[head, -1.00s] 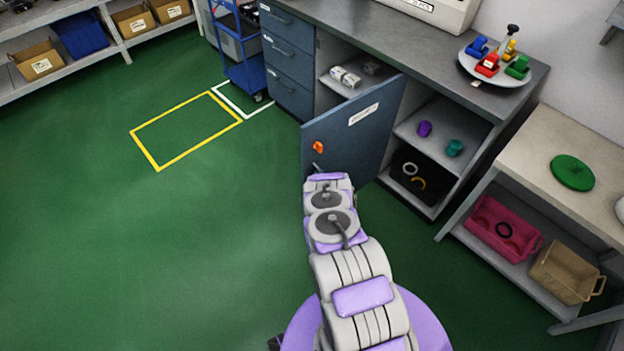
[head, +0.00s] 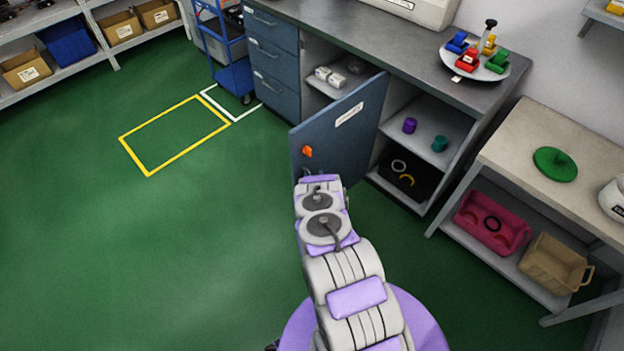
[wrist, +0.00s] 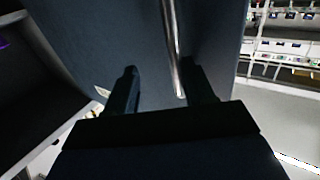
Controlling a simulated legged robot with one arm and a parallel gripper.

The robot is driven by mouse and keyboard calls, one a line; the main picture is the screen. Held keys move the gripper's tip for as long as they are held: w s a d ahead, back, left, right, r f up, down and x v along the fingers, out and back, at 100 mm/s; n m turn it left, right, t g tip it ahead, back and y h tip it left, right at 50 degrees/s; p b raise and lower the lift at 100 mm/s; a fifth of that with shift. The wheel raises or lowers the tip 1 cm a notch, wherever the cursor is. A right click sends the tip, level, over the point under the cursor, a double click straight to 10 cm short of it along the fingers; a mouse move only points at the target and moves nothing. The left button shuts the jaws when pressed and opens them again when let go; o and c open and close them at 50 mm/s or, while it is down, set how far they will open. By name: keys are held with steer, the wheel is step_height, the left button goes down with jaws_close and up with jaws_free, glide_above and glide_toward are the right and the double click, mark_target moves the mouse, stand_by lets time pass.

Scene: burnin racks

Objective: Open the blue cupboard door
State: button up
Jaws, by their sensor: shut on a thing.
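The blue cupboard door (head: 345,125) stands well open in the head view, swung out from the grey cupboard under the bench. It has a white label (head: 349,114) and an orange piece (head: 307,151) near its free edge. In the wrist view the door's dark blue face (wrist: 90,40) fills the middle, with a shiny metal bar handle (wrist: 171,40) running down it. My gripper (wrist: 160,82) is shut on this handle, which lies between the dark fingers, closer to the right one.
Inside the cupboard are white boxes (head: 329,77), a purple cylinder (head: 410,125) and a teal cylinder (head: 440,144). A side table (head: 560,120) with a pink crate (head: 491,224) below stands right. A blue cart (head: 232,72) stands behind. Green floor left of the door is clear.

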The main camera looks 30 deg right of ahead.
steer(key=shift+a, duration=0.25)
stand_by(0.3)
steer(key=shift+s, duration=0.1)
steer(key=v, duration=0.7)
steer(key=shift+s, duration=0.15)
steer(key=shift+a, duration=0.1)
